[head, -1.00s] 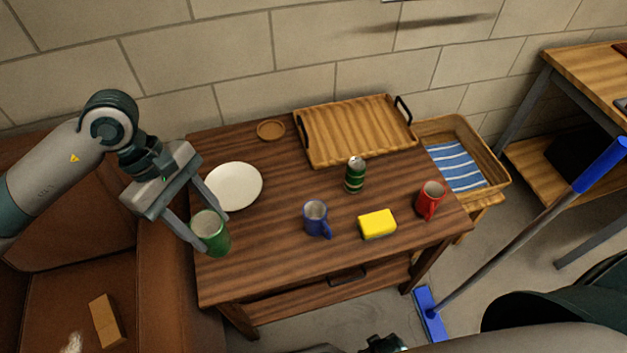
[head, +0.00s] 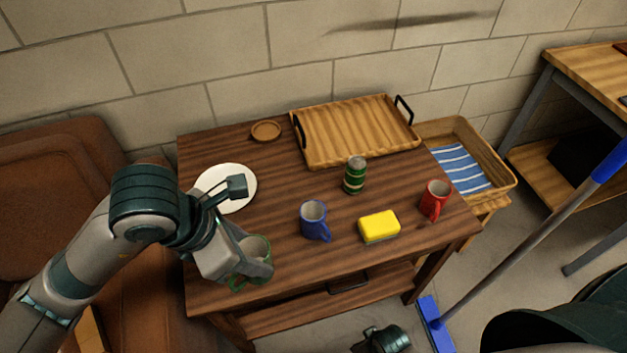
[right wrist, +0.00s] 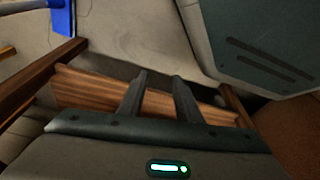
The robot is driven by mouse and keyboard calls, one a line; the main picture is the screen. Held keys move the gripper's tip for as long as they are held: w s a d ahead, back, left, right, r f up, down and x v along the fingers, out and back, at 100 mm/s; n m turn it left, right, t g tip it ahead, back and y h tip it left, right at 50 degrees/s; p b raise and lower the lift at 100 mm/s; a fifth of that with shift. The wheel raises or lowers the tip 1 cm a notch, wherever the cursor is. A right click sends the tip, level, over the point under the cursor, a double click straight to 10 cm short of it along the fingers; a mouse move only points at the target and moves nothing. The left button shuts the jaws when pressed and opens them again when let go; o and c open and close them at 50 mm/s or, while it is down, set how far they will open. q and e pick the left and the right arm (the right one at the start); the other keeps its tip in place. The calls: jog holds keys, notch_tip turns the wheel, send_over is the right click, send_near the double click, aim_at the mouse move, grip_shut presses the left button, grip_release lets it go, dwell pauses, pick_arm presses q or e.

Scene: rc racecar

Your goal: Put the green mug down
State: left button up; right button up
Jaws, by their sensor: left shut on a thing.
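The green mug (head: 257,246) is at the front left of the brown wooden table (head: 285,265) in the head view. My left gripper (head: 252,228) is shut on it, and the gripper body and a finger hide much of the mug. The mug looks upright; I cannot tell whether its base touches the tabletop. My right gripper shows in the right wrist view (right wrist: 158,90) with its two fingers apart and nothing between them, low in front of the table.
A white plate (head: 222,180) lies behind the left gripper. A blue mug (head: 313,218), yellow sponge (head: 379,226), green can (head: 354,175) and red mug (head: 434,199) stand to the right.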

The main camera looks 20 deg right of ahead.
pick_arm(q)
jog(key=shift+s+d+f+n+t, duration=0.1)
jog(key=shift+s+d+n+t, duration=0.15)
jog(key=shift+n, duration=0.35)
pick_arm(e)
jog(key=shift+w+r, duration=0.15)
jog(key=shift+r, duration=0.1)
pick_arm(q)
jog(key=shift+w, duration=0.1)
jog(key=w+a+f, duration=0.7)
jog(key=w+a, duration=0.1)
jog(key=shift+a, duration=0.2)
pick_arm(e)
jog(key=shift+s+d+f, duration=0.1)
jog(key=shift+s+f, duration=0.1)
jog(key=shift+f, duration=0.45)
jog(key=shift+w, duration=0.1)
